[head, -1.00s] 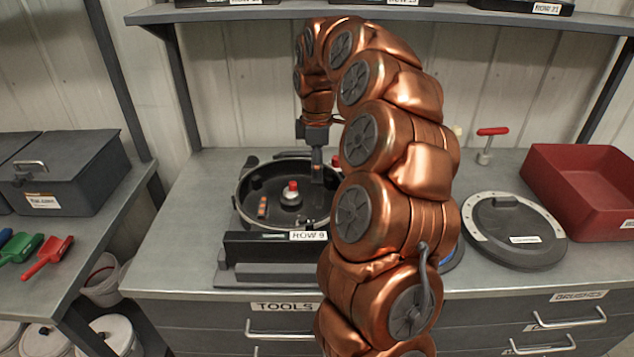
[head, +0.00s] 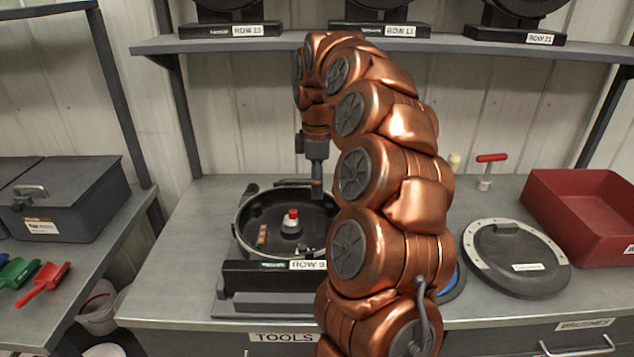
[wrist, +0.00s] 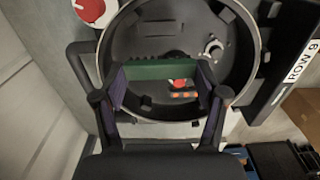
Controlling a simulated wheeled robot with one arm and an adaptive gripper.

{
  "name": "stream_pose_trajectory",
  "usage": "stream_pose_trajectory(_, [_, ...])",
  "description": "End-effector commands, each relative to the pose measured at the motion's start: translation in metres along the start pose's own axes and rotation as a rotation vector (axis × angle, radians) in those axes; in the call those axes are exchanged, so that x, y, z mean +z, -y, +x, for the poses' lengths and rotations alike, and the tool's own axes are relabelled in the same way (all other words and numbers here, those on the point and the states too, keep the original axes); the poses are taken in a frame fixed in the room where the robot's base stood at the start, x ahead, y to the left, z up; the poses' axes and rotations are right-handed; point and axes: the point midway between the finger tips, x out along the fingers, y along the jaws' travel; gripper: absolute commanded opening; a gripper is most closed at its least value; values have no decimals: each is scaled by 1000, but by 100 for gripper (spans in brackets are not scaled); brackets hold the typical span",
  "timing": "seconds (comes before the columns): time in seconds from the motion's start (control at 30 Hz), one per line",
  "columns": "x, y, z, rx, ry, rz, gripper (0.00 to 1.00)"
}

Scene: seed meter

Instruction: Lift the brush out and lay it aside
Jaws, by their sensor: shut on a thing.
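My gripper (head: 316,185) hangs above the right part of the round black meter bowl (wrist: 243,85) in the head view. In the wrist view its fingers are spread and shut on the brush (wrist: 160,72), which shows as a green strip between dark purple sides. In the head view the finger hides most of the brush, so I cannot make out its bristles. The bowl (head: 243,240) stands open on its dark base. Inside are a hub with a red knob (head: 292,215) and a small orange-striped block (head: 262,235).
The round dark lid (head: 515,257) lies right of my arm. Behind it stand a red T-handled tool (head: 490,170) and the red bin (head: 570,205). A shelf (head: 300,48) runs above the bench. Bare bench (head: 195,230) shows left of the bowl.

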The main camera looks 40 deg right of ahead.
Motion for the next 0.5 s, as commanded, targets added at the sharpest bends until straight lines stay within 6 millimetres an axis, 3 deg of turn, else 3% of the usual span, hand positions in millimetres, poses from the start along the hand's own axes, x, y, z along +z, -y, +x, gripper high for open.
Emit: stream_pose_trajectory(0.5, [0,0,-22,-1,0,0,48])
